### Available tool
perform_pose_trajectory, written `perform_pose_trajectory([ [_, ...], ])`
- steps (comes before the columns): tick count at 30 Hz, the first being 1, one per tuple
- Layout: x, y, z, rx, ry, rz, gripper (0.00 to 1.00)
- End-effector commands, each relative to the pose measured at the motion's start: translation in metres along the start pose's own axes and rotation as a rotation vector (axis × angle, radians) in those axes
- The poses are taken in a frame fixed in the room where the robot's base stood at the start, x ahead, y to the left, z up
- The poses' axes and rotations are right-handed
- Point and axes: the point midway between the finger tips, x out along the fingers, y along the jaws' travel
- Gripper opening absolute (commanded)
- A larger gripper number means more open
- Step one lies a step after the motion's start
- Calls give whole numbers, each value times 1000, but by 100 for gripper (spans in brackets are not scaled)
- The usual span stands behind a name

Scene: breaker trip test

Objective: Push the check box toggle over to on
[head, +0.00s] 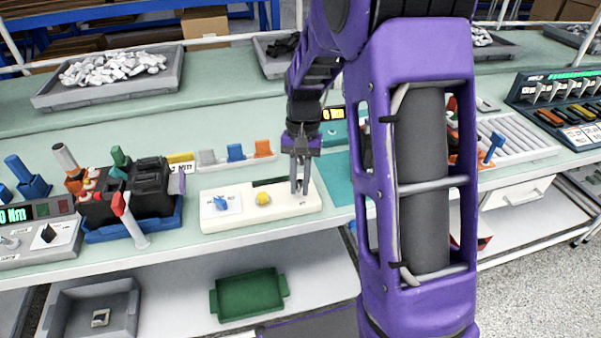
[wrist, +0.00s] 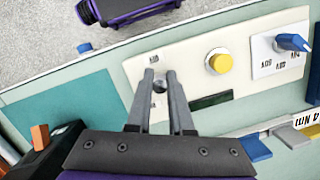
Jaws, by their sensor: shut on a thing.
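The check box (head: 240,205) is a cream box on the green bench top, left of my arm. It carries a blue knob (head: 221,203), a yellow button (head: 263,198) and a dark display window. In the wrist view the check box (wrist: 190,78) shows its small metal toggle (wrist: 158,86) between my fingertips. My gripper (head: 300,188) points down at the box's right end, its fingers closed around the toggle; it also shows in the wrist view (wrist: 160,77). Small labels sit on either side of the toggle, too small to read surely. I cannot tell which way it leans.
A black device in a blue cradle (head: 130,232) stands left of the box. Grey, blue and orange clips (head: 235,153) stand behind it. A teal mat (head: 337,178) lies right of it. A green tray (head: 249,295) sits on the lower shelf.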

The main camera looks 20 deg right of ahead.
Motion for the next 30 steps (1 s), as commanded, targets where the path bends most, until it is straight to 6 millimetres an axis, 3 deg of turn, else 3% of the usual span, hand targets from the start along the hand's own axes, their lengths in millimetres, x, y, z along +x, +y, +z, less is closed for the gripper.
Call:
perform_pose_trajectory([
  [1,-10,-2,-1,2,-38,16,0],
  [18,-3,-9,-20,45,-474,194,0],
  [30,-2,-12,-25,57,-615,251,0],
])
